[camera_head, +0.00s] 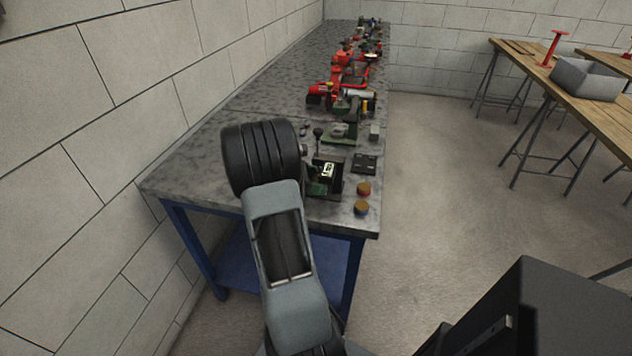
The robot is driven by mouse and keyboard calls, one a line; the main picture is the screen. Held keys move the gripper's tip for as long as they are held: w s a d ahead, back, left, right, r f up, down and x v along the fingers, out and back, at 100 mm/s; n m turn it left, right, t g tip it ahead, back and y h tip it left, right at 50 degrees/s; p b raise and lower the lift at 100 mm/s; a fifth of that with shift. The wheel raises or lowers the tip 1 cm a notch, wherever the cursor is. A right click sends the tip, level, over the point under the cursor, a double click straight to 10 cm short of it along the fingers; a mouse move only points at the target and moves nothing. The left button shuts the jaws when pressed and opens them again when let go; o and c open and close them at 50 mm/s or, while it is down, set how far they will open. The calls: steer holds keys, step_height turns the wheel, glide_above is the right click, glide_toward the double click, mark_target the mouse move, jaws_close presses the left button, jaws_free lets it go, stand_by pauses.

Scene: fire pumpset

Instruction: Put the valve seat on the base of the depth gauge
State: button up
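My arm rises in the front with a black ribbed joint at its top, over the near left part of the workbench (215,140). My gripper is not visible. A green device (343,132) stands on the bench just beyond a small dark knob on a stem (318,133). It may be the depth gauge, but I cannot tell for sure. I cannot pick out the valve seat among the small parts at this size. A small light grey block (375,131) stands at the right edge beside the green device.
Red pump parts (345,75) crowd the back.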

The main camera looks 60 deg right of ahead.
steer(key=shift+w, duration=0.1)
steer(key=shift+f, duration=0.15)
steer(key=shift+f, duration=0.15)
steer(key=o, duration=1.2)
